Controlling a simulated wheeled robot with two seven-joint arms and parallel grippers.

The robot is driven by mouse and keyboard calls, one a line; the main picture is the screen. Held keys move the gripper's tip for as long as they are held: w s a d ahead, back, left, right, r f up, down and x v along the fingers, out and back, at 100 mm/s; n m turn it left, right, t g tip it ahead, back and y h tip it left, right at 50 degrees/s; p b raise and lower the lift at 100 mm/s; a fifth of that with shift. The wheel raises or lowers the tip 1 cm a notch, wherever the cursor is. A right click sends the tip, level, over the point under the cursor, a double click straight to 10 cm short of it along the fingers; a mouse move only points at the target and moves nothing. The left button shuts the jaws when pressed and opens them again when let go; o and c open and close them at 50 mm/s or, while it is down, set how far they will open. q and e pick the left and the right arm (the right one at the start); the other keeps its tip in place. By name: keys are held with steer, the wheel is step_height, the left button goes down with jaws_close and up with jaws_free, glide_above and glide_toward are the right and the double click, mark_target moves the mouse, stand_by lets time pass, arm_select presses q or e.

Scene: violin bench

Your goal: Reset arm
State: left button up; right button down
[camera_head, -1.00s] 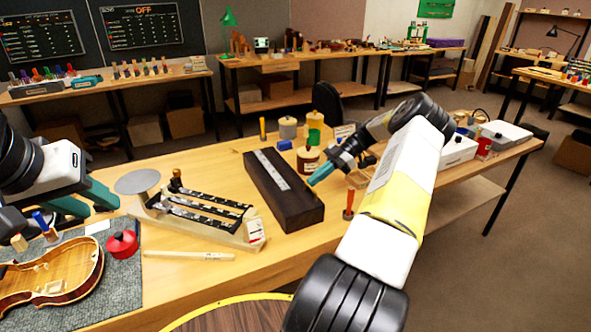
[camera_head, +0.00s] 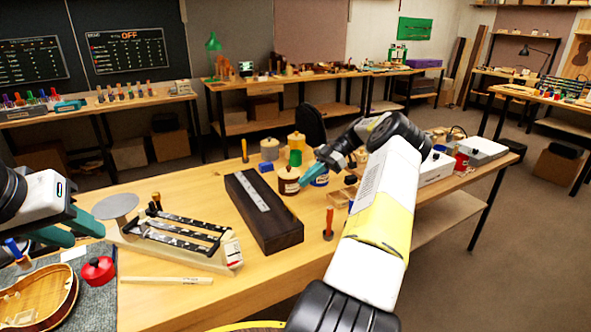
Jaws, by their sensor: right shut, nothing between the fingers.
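My right arm reaches in from the bottom right of the head view. Its gripper (camera_head: 307,179) is shut and empty, its teal tip above the bench beside the brown jar, right of the dark block. My left gripper (camera_head: 82,229) is at the left edge, with teal fingers over the bench near the round metal disc. Part of it is cut off by the frame, and I cannot tell whether it holds anything. The violin body (camera_head: 42,300) lies on the grey mat (camera_head: 98,303) at the lower left.
The dark block with a metal strip (camera_head: 262,212) lies mid-bench. The front bench strip right of the rack is mostly clear.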

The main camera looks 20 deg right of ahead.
steer(key=shift+v, duration=2.15)
steer(key=s+a+r+m+h, duration=0.3)
steer(key=a+r+m+h, duration=0.1)
steer(key=a+r, duration=0.5)
steer(key=s+a+r+m+h, duration=0.2)
steer(key=a+r+m+h, duration=0.15)
steer(key=a+r, duration=0.65)
steer(key=s+a+f+m+t, duration=0.1)
steer(key=s+a+m+t, duration=0.1)
steer(key=s, duration=0.5)
steer(key=s+a+m+t+h, duration=0.1)
steer(key=s+a+m+t, duration=0.1)
steer(key=s+m, duration=0.3)
steer(key=s+a+f+m+t+h, duration=0.1)
steer(key=s+a+m+t, duration=0.2)
steer(key=s, duration=0.8)
steer(key=shift+s+a+f+m, duration=0.25)
steer(key=shift+a+f+m, duration=0.1)
steer(key=shift+a, duration=0.25)
